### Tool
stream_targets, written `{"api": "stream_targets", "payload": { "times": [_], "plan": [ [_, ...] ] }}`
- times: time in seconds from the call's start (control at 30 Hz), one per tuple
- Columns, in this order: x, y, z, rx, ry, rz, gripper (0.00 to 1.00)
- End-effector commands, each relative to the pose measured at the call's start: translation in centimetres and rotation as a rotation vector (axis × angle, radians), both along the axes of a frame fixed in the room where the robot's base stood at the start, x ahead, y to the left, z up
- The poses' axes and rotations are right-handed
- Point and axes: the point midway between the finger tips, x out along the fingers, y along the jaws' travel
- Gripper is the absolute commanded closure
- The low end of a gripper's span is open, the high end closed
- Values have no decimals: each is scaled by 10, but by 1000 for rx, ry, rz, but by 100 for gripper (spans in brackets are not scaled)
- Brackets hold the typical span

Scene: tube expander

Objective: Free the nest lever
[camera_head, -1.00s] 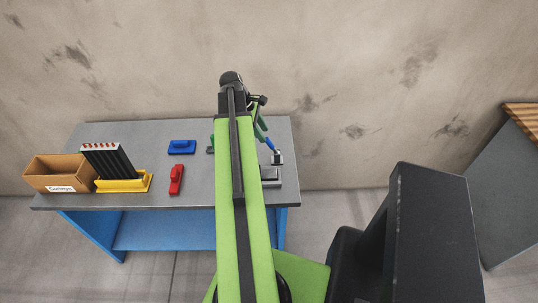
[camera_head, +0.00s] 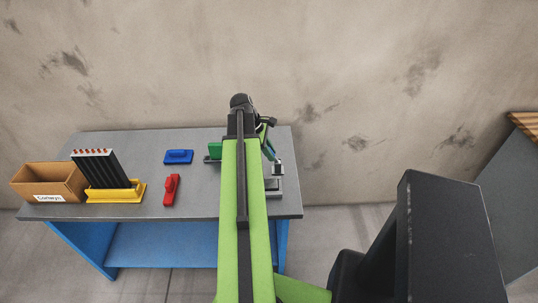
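The tube expander fixture stands at the right end of the bench, largely hidden behind my green arm. Its grey base (camera_head: 274,188) shows just right of the arm. A small blue part (camera_head: 271,153), possibly the nest lever's handle, slants beside the arm above that base. A green block (camera_head: 215,151) shows left of the arm. My wrist points down at the fixture, close to the blue part. My gripper's fingertips are too small and too hidden to make out, so I cannot tell whether they touch the lever.
On the grey bench (camera_head: 120,213) are a blue piece (camera_head: 178,157), a red piece (camera_head: 171,190), a yellow rack (camera_head: 115,194) holding several black tubes (camera_head: 98,168), and a labelled cardboard box (camera_head: 50,184). A wooden-topped grey cabinet (camera_head: 515,190) stands far right.

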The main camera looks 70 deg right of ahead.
Motion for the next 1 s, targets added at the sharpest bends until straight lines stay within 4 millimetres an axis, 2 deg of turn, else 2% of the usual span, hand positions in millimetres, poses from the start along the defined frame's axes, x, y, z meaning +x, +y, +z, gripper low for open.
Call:
{"api": "stream_targets", "payload": {
  "times": [0.03, 0.1, 1.0],
  "plan": [
    [0, 1, 0, 2, 0, -1, 94],
    [0, 1, 0, 2, 0, -1, 100],
    [-1, 2, -1, 5, 0, -3, 100]
  ]
}}
